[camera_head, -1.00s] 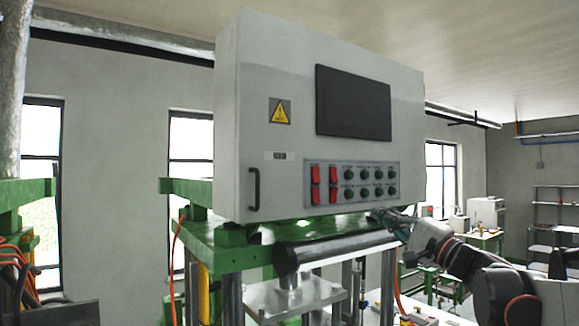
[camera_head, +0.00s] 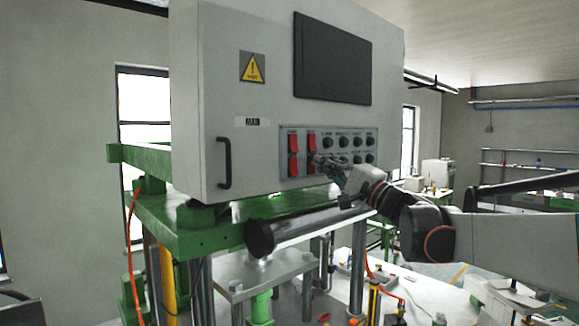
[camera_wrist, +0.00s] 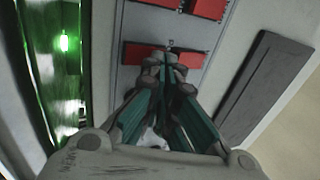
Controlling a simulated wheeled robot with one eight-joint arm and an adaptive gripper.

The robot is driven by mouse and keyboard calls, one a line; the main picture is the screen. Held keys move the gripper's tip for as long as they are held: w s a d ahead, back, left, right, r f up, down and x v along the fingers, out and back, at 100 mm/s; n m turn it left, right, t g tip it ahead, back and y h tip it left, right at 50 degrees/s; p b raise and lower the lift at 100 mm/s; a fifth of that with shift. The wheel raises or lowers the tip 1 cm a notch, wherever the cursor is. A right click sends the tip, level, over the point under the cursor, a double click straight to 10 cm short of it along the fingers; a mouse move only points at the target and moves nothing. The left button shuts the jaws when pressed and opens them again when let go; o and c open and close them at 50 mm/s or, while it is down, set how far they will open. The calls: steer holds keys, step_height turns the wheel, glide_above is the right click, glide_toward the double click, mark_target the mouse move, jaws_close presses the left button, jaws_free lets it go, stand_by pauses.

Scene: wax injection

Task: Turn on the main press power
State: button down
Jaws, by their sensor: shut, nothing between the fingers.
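The grey press control box (camera_head: 215,100) carries a panel with red rocker switches in two columns and several dark green buttons. Its label plate (camera_head: 252,121) appears to read "MAIN". The upper right red switch (camera_head: 312,141) shows above my gripper (camera_head: 314,159), whose tips partly cover the lower right switch. My gripper is shut and empty. In the wrist view its closed tips (camera_wrist: 164,58) lie over the gap between the two nearer red switches, the right one (camera_wrist: 190,60) and the left one (camera_wrist: 138,50). I cannot tell whether they touch, nor the switch positions.
A dark screen (camera_head: 333,60) sits above the panel, and a black door handle (camera_head: 224,163) is at the left. The green press frame (camera_head: 150,157) and a dark cylinder (camera_head: 290,230) lie below the box. A bench with equipment stands at the back right.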

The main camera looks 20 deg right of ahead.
steer(key=shift+w, duration=0.1)
steer(key=shift+s+r, duration=0.15)
steer(key=shift+s, duration=0.1)
steer(key=shift+w+a+r+g+p, duration=0.15)
steer(key=shift+w+r+g+p, duration=0.4)
steer(key=shift+p, duration=0.25)
steer(key=shift+s+f, duration=0.2)
steer(key=shift+f, duration=0.15)
steer(key=shift+w, duration=0.1)
